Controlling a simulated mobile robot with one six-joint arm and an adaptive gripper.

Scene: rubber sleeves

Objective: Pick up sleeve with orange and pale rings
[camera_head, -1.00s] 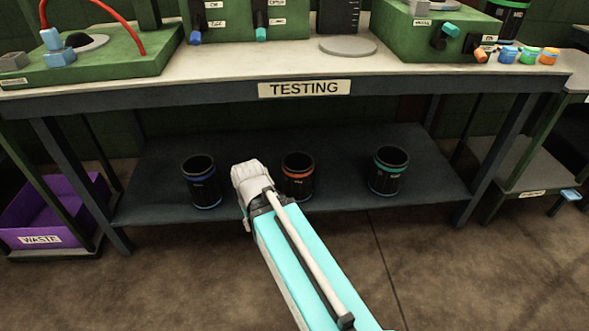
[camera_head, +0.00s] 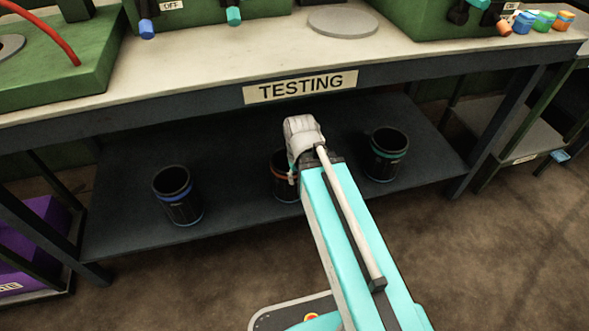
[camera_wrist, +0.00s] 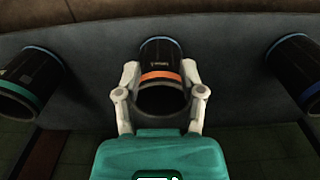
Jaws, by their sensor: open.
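The black sleeve with an orange ring (camera_head: 283,181) stands upright on the lower shelf, partly hidden behind my arm in the head view. In the wrist view the sleeve (camera_wrist: 160,50) is at top centre, with its open mouth towards me, an orange ring near the mouth and a pale blue ring at its far end. My gripper (camera_wrist: 161,74) is open, one pale finger on each side of the sleeve near the orange ring. I cannot tell whether the fingers touch it. In the head view the fingers are mostly hidden.
A blue-ringed sleeve (camera_head: 178,195) stands to the left and a green-ringed sleeve (camera_head: 386,155) to the right on the same shelf (camera_head: 235,150). The bench top edge with the TESTING sign (camera_head: 300,87) overhangs them. A purple waste bin (camera_head: 35,240) is at lower left.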

